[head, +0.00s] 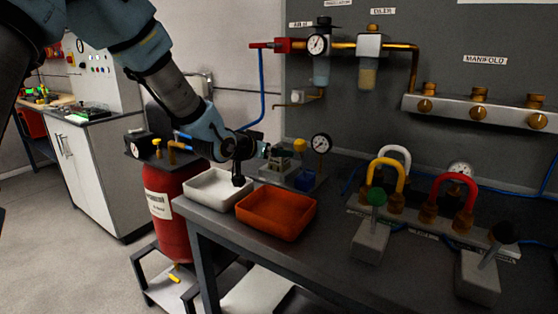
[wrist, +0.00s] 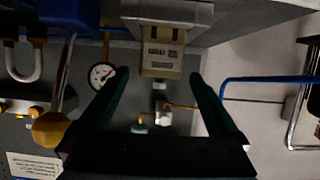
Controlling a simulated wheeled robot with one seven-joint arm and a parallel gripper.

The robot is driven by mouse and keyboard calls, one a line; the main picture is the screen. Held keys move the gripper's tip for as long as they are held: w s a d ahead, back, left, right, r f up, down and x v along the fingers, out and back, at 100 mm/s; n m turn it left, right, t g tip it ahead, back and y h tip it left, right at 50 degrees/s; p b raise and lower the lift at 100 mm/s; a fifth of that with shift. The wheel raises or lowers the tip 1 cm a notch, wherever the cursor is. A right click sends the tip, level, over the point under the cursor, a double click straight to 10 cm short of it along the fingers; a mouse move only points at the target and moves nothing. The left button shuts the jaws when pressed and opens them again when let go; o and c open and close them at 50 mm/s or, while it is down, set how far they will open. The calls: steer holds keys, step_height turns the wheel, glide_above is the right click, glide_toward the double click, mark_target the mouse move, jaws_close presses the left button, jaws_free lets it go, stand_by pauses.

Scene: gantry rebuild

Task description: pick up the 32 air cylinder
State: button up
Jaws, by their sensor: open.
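A beige block-shaped cylinder body with a dark printed label (wrist: 162,52), likely the 32 air cylinder, is in the upper middle of the wrist view. The print is too small to read surely. In the head view it looks like the grey-green piece (head: 281,162) on a low stand at the back of the bench. My gripper (head: 267,151) is just left of it in the head view. In the wrist view my gripper (wrist: 159,76) has its two green fingers apart, one toward each side of the body. Nothing is held; contact cannot be told.
A white tray (head: 206,205) and an orange tray (head: 277,235) stand in front on the bench, both looking empty. A pressure gauge (head: 321,143) and a yellow knob (head: 300,145) are close on the right. A red tank (head: 163,211) stands left of the bench.

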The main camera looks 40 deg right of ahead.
steer(key=shift+p+x, duration=0.5)
steer(key=shift+x, duration=1.3)
steer(key=shift+f, duration=0.1)
steer(key=shift+c, duration=0.3)
jaws_close()
